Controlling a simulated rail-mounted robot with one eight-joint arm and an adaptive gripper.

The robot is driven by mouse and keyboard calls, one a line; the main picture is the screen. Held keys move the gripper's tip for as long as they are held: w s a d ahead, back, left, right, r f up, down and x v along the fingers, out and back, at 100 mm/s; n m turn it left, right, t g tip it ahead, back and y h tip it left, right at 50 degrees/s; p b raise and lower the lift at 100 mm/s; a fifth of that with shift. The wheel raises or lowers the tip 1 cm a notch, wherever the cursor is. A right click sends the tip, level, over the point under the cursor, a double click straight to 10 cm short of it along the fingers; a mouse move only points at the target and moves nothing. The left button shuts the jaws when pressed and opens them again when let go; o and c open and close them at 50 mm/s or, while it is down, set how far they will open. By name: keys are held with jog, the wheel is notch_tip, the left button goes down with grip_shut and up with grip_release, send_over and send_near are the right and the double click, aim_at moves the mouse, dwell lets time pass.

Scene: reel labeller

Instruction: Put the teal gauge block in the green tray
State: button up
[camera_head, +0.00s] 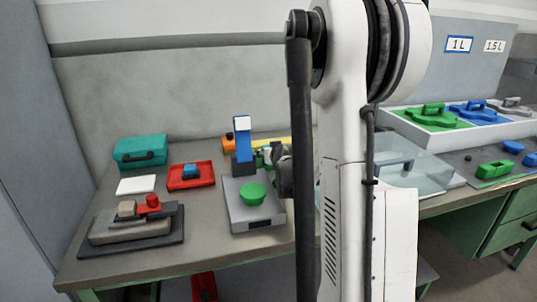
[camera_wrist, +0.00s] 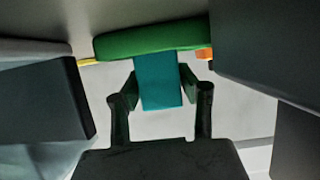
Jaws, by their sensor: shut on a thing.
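The teal gauge block (camera_wrist: 160,82) is between the two fingers of my gripper (camera_wrist: 160,92) in the wrist view. My gripper is shut on it. A rounded green piece (camera_wrist: 150,40) crosses just beyond the block's far end; I cannot tell whether it is the green tray or whether the block touches it. In the head view my arm hides most of the gripper area, and the block cannot be made out. A small green part (camera_head: 263,156) shows there behind the blue upright.
A grey scale (camera_head: 238,215) with a green dish (camera_head: 254,194) stands near the blue upright (camera_head: 242,150). A red tray (camera_head: 205,181), a teal case (camera_head: 140,151) and a grey device (camera_head: 130,228) are at left. A clear box (camera_head: 410,175) stands right of my arm.

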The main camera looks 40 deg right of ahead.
jog(key=shift+f, duration=0.1)
jog(key=o, duration=1.2)
jog(key=shift+s+r, duration=0.15)
jog(key=shift+r, duration=0.1)
jog(key=p+v, duration=0.2)
jog(key=v, duration=0.9)
jog(key=shift+s+a, duration=0.2)
jog(key=shift+s, duration=0.1)
jog(key=shift+w+r, duration=0.1)
jog(key=shift+r, duration=0.1)
